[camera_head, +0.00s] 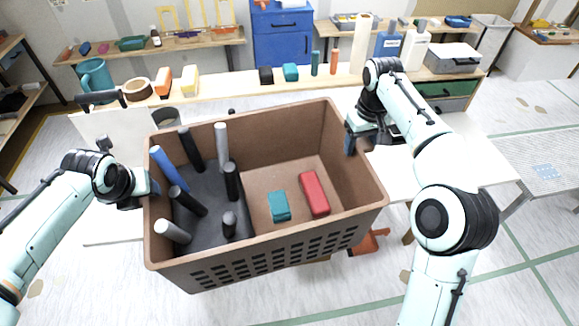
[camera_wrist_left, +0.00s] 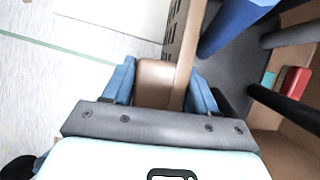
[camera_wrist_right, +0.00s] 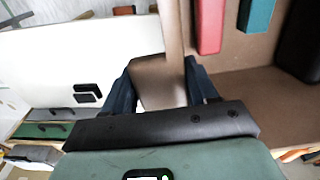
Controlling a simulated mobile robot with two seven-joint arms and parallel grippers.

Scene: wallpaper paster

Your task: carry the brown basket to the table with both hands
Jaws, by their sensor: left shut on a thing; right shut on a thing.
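The brown basket (camera_head: 300,245) is in the middle of the head view, with slotted holes in its front wall. It holds a dark rack with several upright pegs (camera_head: 222,145), a red block (camera_head: 314,193) and a teal block (camera_head: 278,206). My left gripper (camera_head: 148,186) is shut on its left rim, which shows between the fingers in the left wrist view (camera_wrist_left: 158,84). My right gripper (camera_head: 354,136) is shut on its right rim, also between the fingers in the right wrist view (camera_wrist_right: 160,82). The white table (camera_head: 450,150) extends behind and beside the basket, which hides part of it.
A wooden bench (camera_head: 220,83) along the back holds tape, bottles and small blocks. A blue drawer cabinet (camera_head: 283,38) stands behind it. An orange tool (camera_head: 369,242) shows below the basket's front right. A light grey table (camera_head: 545,165) stands at the far right.

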